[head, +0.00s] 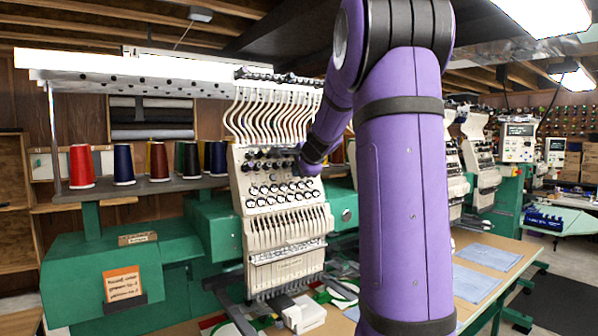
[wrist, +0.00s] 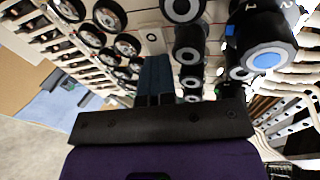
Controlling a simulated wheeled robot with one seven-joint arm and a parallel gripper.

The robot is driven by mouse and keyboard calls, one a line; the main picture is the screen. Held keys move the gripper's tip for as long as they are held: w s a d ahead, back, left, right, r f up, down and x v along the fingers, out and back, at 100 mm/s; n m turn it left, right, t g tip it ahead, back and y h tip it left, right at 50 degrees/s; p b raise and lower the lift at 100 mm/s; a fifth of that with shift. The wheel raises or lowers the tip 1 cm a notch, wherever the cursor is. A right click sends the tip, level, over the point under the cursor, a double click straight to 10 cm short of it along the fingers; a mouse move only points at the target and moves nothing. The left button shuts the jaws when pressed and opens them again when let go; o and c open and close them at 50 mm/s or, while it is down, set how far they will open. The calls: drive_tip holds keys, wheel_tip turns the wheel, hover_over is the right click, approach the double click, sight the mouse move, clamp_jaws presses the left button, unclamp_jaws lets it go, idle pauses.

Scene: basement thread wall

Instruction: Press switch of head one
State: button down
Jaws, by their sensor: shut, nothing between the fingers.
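The near embroidery head (head: 285,215) is a cream panel with rows of dark tension knobs and looped threads above them. My purple arm reaches across to its upper right side in the head view. My gripper (wrist: 156,62) is shut and empty, its dark blue fingers together, pointing at the panel between the knob rows. Just beyond the fingertips is a small pale square with a round dark mark (wrist: 152,37); I cannot tell for certain that it is the switch. I cannot tell whether the fingertips touch the panel. In the head view the fingertips are too small to make out.
Black knobs (wrist: 190,42) stand close to the right of the fingers, one with a blue cap (wrist: 264,60). White-faced dials (wrist: 127,44) lie to the left. Thread cones (head: 82,166) stand on the shelf at left. More embroidery heads (head: 480,155) line the table behind my arm.

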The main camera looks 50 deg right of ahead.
drive_tip(key=shift+w+d+f, duration=0.1)
drive_tip(key=shift+d, duration=0.15)
drive_tip(key=shift+a, duration=0.15)
idle(0.3)
